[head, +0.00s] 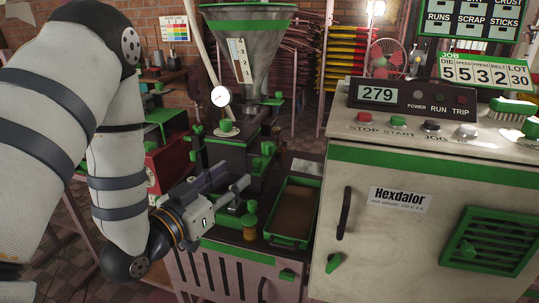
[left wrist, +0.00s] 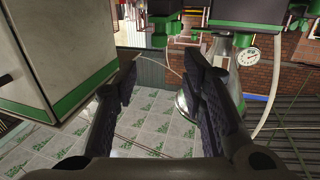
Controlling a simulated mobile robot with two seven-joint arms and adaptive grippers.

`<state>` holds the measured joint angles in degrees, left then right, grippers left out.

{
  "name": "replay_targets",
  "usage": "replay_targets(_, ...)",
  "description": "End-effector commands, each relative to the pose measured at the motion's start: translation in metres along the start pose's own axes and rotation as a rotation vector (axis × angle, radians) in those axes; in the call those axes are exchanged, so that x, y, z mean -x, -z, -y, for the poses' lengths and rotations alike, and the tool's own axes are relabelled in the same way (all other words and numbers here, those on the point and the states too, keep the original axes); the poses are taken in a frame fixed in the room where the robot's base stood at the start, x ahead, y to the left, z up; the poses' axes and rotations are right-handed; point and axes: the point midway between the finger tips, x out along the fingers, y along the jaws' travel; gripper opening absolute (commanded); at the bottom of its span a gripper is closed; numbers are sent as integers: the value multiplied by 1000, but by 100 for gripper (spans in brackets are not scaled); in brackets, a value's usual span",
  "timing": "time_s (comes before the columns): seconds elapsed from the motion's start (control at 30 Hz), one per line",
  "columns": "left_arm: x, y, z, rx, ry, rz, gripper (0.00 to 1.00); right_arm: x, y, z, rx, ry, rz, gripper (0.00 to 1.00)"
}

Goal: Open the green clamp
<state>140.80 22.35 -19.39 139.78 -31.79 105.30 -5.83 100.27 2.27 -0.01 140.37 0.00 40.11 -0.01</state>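Several green clamp-like knobs and handles sit on the dark extruder (head: 230,160) under the steel hopper (head: 248,48). One green clamp (head: 267,148) is on its right side. I cannot tell which one the task names. My left gripper (head: 232,186) is in front of the extruder's lower part, above the bench, apart from the green parts as far as I can see. In the left wrist view my gripper (left wrist: 162,68) has its two dark fingers spread with nothing between them. Green parts (left wrist: 233,40) show upside down at the top there. My right gripper is not in view.
A green-rimmed tray (head: 275,240) and a small amber jar (head: 249,229) stand on the bench close to my left gripper. The control cabinet (head: 385,225) blocks the right side.

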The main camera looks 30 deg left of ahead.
Motion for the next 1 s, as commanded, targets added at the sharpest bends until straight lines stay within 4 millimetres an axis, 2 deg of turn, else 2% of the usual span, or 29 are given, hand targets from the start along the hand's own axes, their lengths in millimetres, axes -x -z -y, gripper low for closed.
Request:
replay_targets(0.2,-58,-3,0,-2,-2,1,38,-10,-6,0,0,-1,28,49)
replay_targets(0.33,-84,-3,0,-2,-1,2,38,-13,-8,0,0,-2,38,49)
replay_targets(0.5,-99,-2,0,-1,0,1,38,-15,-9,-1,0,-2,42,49)
replay_targets(0.73,-101,-1,0,-1,0,1,38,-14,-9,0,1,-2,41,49)
replay_targets(0.77,-101,-1,0,-1,0,1,35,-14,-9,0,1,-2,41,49)
replay_targets(0.9,-100,-1,0,-1,0,1,4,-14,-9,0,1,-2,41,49)
replay_targets(0.93,-100,-1,0,-1,0,1,0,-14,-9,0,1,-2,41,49)
replay_targets(1.0,-100,-1,0,-1,0,1,0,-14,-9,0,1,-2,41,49)
